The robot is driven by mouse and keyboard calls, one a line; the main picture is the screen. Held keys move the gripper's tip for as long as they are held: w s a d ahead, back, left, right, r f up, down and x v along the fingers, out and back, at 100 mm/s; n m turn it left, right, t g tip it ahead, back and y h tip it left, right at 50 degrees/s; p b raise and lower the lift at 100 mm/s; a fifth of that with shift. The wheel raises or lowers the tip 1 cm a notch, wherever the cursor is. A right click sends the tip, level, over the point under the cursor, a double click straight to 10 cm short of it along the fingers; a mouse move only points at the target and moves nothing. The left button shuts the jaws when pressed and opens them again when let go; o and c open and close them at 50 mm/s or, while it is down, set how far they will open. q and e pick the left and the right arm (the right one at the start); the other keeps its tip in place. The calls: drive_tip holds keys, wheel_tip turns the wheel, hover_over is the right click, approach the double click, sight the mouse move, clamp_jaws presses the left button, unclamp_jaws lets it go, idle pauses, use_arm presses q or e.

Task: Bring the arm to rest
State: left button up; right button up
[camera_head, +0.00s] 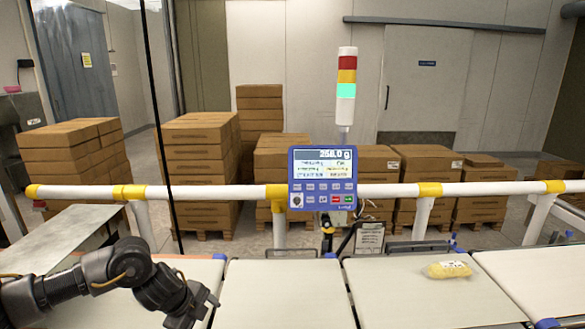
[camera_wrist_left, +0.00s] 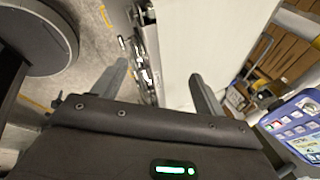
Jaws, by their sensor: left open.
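My left arm comes in from the lower left in the head view. Its gripper (camera_head: 207,303) is over the left belt section, low in the picture. In the left wrist view the two fingers of my left gripper (camera_wrist_left: 160,85) stand apart with nothing between them. Beyond them are the pale belt and the floor. My right gripper is in neither view.
A yellow bag (camera_head: 448,270) lies on a belt section at the right. The blue display (camera_head: 323,178) hangs on a white rail (camera_head: 400,189) behind the belts. Stacked cartons (camera_head: 195,150) stand behind. The middle belt section (camera_head: 285,292) is bare.

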use_arm(q)
drive_tip(key=s+d+f+n+t+h, duration=0.2)
drive_tip(key=s+d, duration=0.3)
drive_tip(key=d, duration=0.4)
drive_tip(key=s+d+f+n+t+h, duration=0.1)
drive_tip(key=s+d+n+h, duration=0.2)
drive_tip(key=d, duration=0.7)
drive_tip(key=s+a+f+n+g+y, duration=0.2)
drive_tip(key=s+a+f+n+y, duration=0.25)
drive_tip(key=s+a+n, duration=0.55)
drive_tip(key=s+a+f+n+g+y, duration=0.1)
drive_tip(key=s+a+f+n+y, duration=0.35)
drive_tip(key=s+a, duration=0.95)
wheel_tip(320, 180, down, 31)
drive_tip(key=s+d+g+b, duration=0.2)
drive_tip(key=s+d+b, duration=0.1)
drive_tip(key=b, duration=0.2)
drive_tip(key=s+a+f+b, duration=0.1)
drive_tip(key=s+f+b, duration=0.1)
drive_tip(key=s+f, duration=0.6)
drive_tip(key=s+a+f+g+b, duration=0.1)
drive_tip(key=s+a+f+b, duration=0.1)
drive_tip(key=s+f, duration=0.6)
wheel_tip(320, 180, down, 5)
drive_tip(key=shift+s+a+f+h+b, duration=0.25)
drive_tip(key=shift+s+h+b, duration=0.1)
drive_tip(key=shift+b, duration=0.15)
